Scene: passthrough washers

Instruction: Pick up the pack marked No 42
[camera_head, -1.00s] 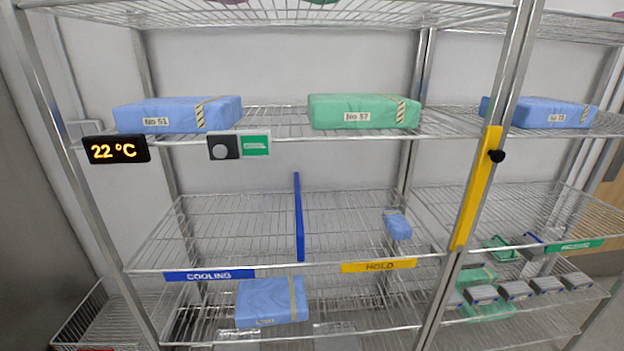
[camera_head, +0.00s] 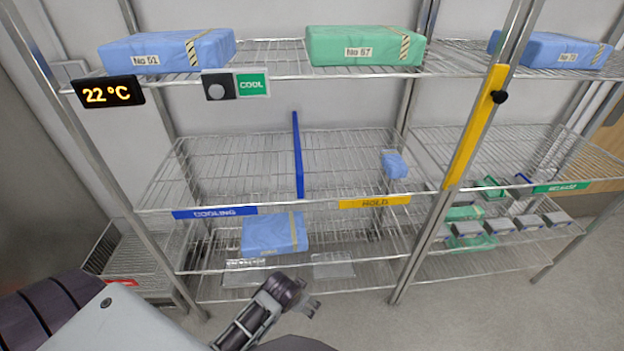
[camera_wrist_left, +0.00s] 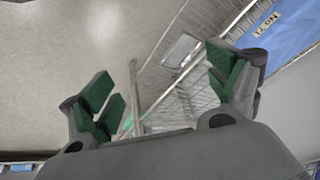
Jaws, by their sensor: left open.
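I cannot read No 42 on any pack. A blue pack (camera_head: 275,233) lies on the lower shelf under the cooling strip; its front label is too small to read. On the top shelf are a blue pack marked No 51 (camera_head: 160,50), a green pack that seems marked No 57 or 67 (camera_head: 340,42), and a blue pack with a blurred label (camera_head: 545,50). My left gripper (camera_head: 309,306) is in front of and below the lower blue pack, apart from it. In the left wrist view its fingers (camera_wrist_left: 165,82) are spread and empty; a labelled blue pack (camera_wrist_left: 285,30) shows upper right.
The middle shelf has a blue divider (camera_head: 298,155), a cooling strip (camera_head: 215,212), a hold strip (camera_head: 375,203) and a small blue pack (camera_head: 395,165). A steel post (camera_head: 450,200) with a yellow plate (camera_head: 475,130) stands right. Grey floor is clear at lower right.

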